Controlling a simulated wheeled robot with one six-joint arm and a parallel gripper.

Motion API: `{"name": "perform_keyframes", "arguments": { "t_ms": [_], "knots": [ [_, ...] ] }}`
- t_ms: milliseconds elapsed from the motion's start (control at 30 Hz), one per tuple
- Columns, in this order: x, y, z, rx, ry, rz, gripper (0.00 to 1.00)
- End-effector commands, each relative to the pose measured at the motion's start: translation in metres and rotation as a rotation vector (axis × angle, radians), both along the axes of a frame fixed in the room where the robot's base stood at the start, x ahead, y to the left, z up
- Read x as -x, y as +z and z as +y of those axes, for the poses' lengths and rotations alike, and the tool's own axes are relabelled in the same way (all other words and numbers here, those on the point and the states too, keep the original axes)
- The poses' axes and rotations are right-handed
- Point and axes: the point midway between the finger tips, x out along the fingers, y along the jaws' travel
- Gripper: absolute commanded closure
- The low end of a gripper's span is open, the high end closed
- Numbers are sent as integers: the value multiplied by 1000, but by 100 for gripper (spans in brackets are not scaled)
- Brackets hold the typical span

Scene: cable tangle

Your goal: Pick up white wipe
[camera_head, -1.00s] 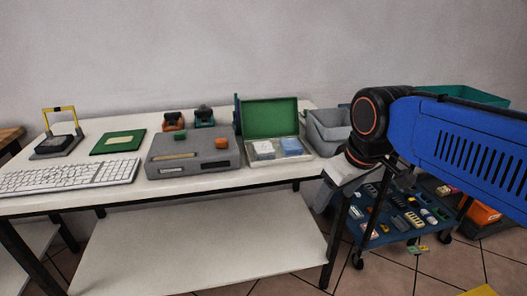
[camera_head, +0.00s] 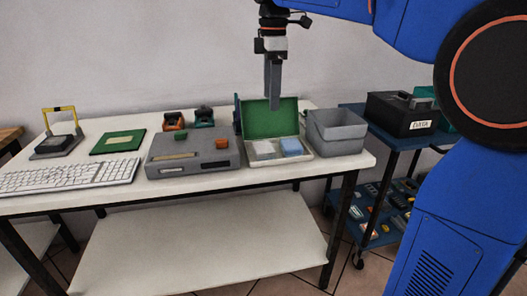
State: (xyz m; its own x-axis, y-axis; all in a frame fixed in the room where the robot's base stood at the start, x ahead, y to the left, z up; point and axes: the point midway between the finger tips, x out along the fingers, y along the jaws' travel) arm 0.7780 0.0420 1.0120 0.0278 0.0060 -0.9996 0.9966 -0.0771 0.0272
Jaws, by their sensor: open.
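The white wipe (camera_head: 263,149) lies in the left part of an open case (camera_head: 279,162) with a raised green lid (camera_head: 270,119). A blue wipe or pad (camera_head: 292,146) lies beside it on the right. The fingers appear apart from the wipe.
A grey bin (camera_head: 335,131) stands just right of the case. A grey device (camera_head: 195,152), a keyboard (camera_head: 70,176) and a green board (camera_head: 118,142) lie to the left on the white table (camera_head: 210,186). A black box (camera_head: 402,113) sits on a blue cart (camera_head: 385,140).

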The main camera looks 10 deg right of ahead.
Motion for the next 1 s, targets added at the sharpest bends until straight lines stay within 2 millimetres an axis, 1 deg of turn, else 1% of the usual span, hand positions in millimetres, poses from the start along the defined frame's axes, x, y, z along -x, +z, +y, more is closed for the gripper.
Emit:
{"name": "perform_keyframes", "arguments": {
  "t_ms": [33,100,233,333,467,800,900,1000],
  "knots": [
    [-8,3,5,2,35,9,34],
    [-14,5,10,6,74,18,34],
    [-20,6,13,8,110,28,34],
    [-20,-2,14,8,114,31,34],
    [-19,-23,13,8,113,30,34],
    [-19,-84,13,8,112,30,34],
    [-19,-98,13,8,112,30,34],
    [-20,-108,14,8,112,29,34]
  ]
}}
